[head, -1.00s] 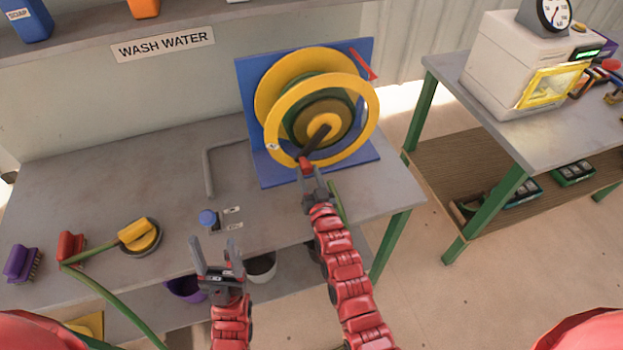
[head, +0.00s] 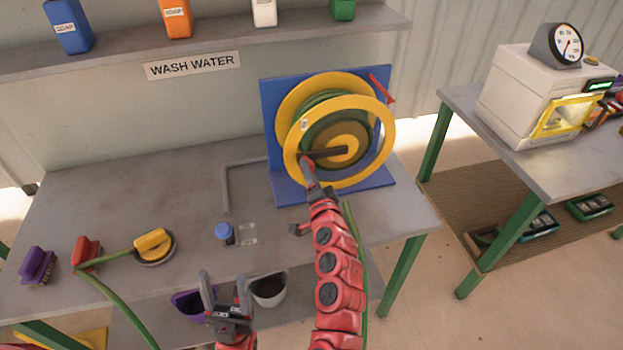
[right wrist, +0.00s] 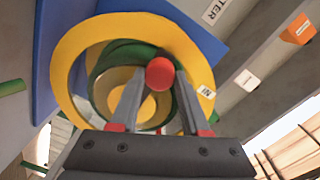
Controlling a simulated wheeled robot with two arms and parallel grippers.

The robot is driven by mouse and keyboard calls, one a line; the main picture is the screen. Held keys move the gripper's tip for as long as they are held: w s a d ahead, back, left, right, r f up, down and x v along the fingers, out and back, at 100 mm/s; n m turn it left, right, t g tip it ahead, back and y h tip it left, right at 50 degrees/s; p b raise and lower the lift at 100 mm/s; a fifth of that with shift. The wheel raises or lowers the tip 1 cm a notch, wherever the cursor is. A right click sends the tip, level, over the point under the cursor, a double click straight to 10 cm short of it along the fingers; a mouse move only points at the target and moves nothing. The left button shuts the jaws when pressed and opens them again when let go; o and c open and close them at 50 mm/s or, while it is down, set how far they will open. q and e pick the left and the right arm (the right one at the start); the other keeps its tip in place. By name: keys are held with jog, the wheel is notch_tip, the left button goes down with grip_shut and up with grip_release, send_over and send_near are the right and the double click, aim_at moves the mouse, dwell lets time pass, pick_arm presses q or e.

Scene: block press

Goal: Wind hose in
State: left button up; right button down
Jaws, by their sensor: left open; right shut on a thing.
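The yellow hose reel (head: 388,143) stands on a blue stand (head: 272,110) at the back right of the bench, with green hose (head: 318,128) wound on its drum. A dark crank arm (head: 325,153) runs from its hub to the left. My right gripper (head: 308,172) is shut on the crank's handle at the reel's left side; the handle's red round end (right wrist: 160,73) shows between the fingers in the right wrist view. Green hose (head: 356,235) also hangs beside my right arm. My left gripper (head: 225,290) is open and empty in front of the bench.
Buckets (head: 268,289) sit below. A white machine (head: 520,95) is on the right table.

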jog(key=shift+w+d+r+m+p, duration=0.15)
jog(key=shift+r+m+p, duration=0.15)
jog(key=shift+r+m, duration=0.45)
jog(key=shift+s+d+r+m+p, duration=0.1)
jog(key=shift+r+m+p, duration=0.15)
jog(key=shift+r+m, duration=0.45)
jog(key=shift+c, duration=1.9)
grip_release()
